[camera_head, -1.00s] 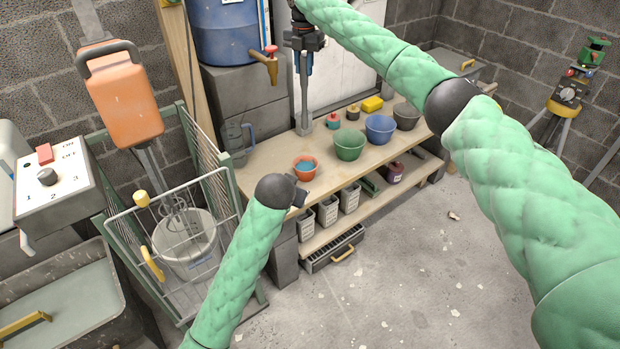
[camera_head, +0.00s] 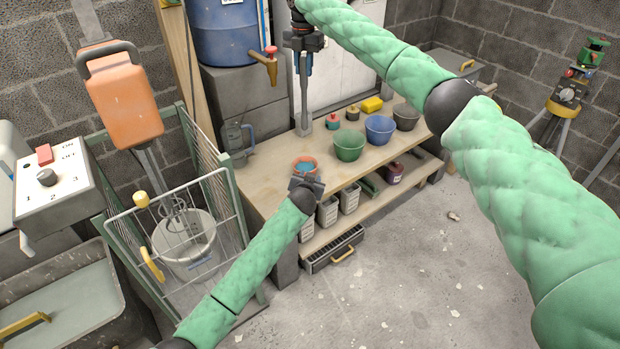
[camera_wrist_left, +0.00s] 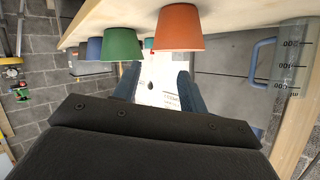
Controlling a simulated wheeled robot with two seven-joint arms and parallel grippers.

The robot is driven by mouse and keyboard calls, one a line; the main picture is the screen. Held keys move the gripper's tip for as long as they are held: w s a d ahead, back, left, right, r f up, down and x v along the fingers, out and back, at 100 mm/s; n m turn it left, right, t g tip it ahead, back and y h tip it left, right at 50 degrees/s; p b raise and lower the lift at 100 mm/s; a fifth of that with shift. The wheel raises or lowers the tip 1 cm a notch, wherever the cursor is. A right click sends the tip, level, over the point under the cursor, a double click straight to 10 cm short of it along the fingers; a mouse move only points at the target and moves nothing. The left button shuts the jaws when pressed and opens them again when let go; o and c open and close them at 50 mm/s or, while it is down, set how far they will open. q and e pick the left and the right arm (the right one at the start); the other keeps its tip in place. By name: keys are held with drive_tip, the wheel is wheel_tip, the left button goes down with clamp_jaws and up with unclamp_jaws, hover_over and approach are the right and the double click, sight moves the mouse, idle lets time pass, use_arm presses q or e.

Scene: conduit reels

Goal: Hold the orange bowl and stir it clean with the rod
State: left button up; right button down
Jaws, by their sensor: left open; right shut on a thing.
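The small orange bowl (camera_head: 316,164) stands on the wooden bench near its front edge, with something blue inside. It also shows in the left wrist view (camera_wrist_left: 178,28), which looks upside down. My left gripper (camera_head: 306,182) is at the bench's front edge, just in front of the bowl. Its two fingers (camera_wrist_left: 158,85) are apart with nothing between them. My right gripper (camera_head: 303,66) is shut on an upright grey rod (camera_head: 304,105). The rod's lower end is near the back of the bench, behind and apart from the bowl.
Green (camera_head: 349,146), blue (camera_head: 380,129) and dark grey (camera_head: 406,117) bowls stand to the right on the bench (camera_head: 270,183). A clear jug (camera_head: 236,142) is at left. A tap (camera_head: 262,60) juts out at the back. A wire cage (camera_head: 215,195) stands left of the bench.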

use_arm(q)
drive_tip(key=shift+x, duration=6)
clamp_jaws()
use_arm(e)
hover_over(303, 129)
drive_tip(key=w, duration=0.1)
wheel_tip(303, 129, down, 9)
drive_tip(key=shift+w+a+f, duration=0.1)
drive_tip(key=shift+w+f, duration=0.05)
use_arm(q)
drive_tip(key=shift+s+f, duration=0.1)
use_arm(e)
drive_tip(key=shift+f, duration=5.8)
